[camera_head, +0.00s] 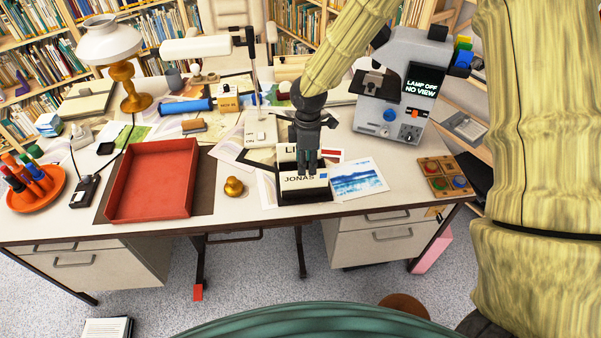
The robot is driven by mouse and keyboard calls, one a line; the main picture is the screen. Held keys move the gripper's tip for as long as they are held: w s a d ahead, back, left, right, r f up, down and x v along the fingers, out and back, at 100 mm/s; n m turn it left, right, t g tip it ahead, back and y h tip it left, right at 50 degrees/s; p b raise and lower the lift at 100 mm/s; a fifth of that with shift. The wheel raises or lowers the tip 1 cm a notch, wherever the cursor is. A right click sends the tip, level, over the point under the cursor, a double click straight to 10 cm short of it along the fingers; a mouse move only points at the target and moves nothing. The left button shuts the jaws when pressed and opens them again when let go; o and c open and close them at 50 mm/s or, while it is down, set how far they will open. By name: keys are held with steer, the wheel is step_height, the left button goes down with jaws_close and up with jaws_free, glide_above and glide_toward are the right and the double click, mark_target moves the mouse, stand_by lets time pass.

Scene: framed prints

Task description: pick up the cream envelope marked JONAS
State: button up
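The cream envelope marked JONAS (292,186) stands upright at the front of a dark holder (306,197) near the desk's front edge. Another pale card or envelope (291,152), its lettering starting with "LI", stands behind it and is partly covered by my gripper. My gripper (307,172) points down from above, its fingers close together at the top of the JONAS envelope and overlapping it in the picture. I cannot tell whether the fingers are around the envelope or only in front of it, or whether they touch it.
A red tray (154,215) lies left of the holder, with a small brass object (234,187) between. A blue picture card (358,181) lies right of the holder. A grey device (394,95) reading "LAMP OFF NO VIEW" stands behind right.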

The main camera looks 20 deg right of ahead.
mark_target(305, 180)
steer(key=shift+w+d+r, duration=0.2)
steer(key=shift+w, duration=0.4)
steer(key=shift+d+f, duration=0.1)
steer(key=shift+f, duration=0.1)
steer(key=f, duration=0.3)
steer(key=f+p, duration=0.1)
steer(key=shift+a+f, duration=0.2)
steer(key=shift+a, duration=0.05)
steer(key=shift+s+f, duration=0.1)
steer(key=shift+s, duration=0.1)
steer(key=shift+f+p, duration=0.55)
steer(key=shift+f, duration=0.05)
steer(key=shift+a+f+p, duration=0.1)
steer(key=shift+f+p, duration=0.55)
steer(key=shift+f, duration=1.35)
steer(key=shift+c, duration=0.4)
jaws_close()
